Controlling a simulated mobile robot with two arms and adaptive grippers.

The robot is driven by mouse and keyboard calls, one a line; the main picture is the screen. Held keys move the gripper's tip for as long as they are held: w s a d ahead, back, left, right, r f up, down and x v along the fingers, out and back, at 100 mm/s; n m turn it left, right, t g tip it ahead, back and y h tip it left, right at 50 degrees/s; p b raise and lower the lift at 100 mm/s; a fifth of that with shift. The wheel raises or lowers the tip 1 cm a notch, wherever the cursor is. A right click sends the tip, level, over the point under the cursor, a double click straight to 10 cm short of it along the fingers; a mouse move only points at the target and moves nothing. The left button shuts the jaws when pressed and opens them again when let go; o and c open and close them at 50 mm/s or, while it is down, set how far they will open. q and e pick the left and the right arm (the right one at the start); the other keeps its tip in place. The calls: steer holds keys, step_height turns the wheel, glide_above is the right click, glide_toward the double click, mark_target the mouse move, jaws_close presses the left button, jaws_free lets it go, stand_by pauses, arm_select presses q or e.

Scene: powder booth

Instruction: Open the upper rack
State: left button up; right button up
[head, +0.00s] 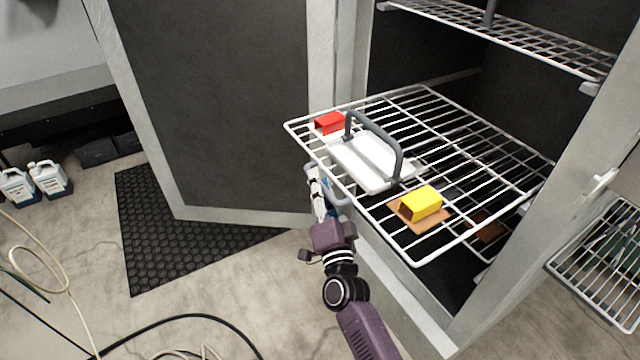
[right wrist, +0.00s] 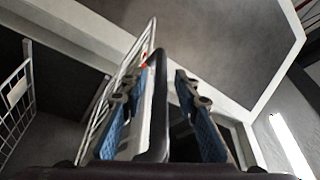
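A white wire rack (head: 478,232) sticks out of the tall cabinet's open front. My right gripper (head: 318,178) is at this handle. Its blue-padded fingers (right wrist: 160,95) stand apart on either side of the bar, with a clear gap on the right. Another wire rack (head: 520,40) with a grey upright part sits higher, inside the cabinet. Which rack the task means by upper I cannot tell. My left gripper is out of view.
The rack carries a red block (head: 329,123), a white plate (head: 362,166) under a grey arched handle, and a yellow block (head: 422,203). The cabinet door (head: 220,100) stands open at left. Hoses and cables (head: 190,325) lie on the floor.

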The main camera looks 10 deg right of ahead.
steer(key=v, duration=1.2)
steer(key=shift+f, duration=0.15)
steer(key=s+a+f+n+g+y, duration=0.1)
steer(key=s+f+n+g, duration=0.15)
steer(key=f, duration=0.85)
steer(key=s+a+f+n+g+y, duration=0.1)
steer(key=s+f+n+g, duration=0.15)
steer(key=f, duration=0.95)
steer(key=s+d+f+n+g, duration=0.1)
steer(key=s+f+n+g, duration=0.15)
steer(key=s+f, duration=0.4)
steer(key=s+d+f+n+g, duration=0.1)
steer(key=s+f+n+g, duration=0.15)
steer(key=f, duration=0.65)
steer(key=s+d+f+n+g, duration=0.1)
steer(key=s+d+f+g, duration=0.2)
steer(key=s+f, duration=0.3)
steer(key=s+d+f+n+g+h, duration=0.1)
steer(key=s+d+f+g, duration=0.2)
steer(key=s, duration=1.2)
steer(key=s+d+f+n+g+h, duration=0.1)
steer(key=s+d+f+g, duration=0.2)
steer(key=s+d+f, duration=0.3)
steer(key=s+f, duration=0.2)
steer(key=s, duration=0.2)
steer(key=shift+s+f+n, duration=0.3)
steer(key=shift+s+n, duration=0.05)
steer(key=shift+n, duration=0.05)
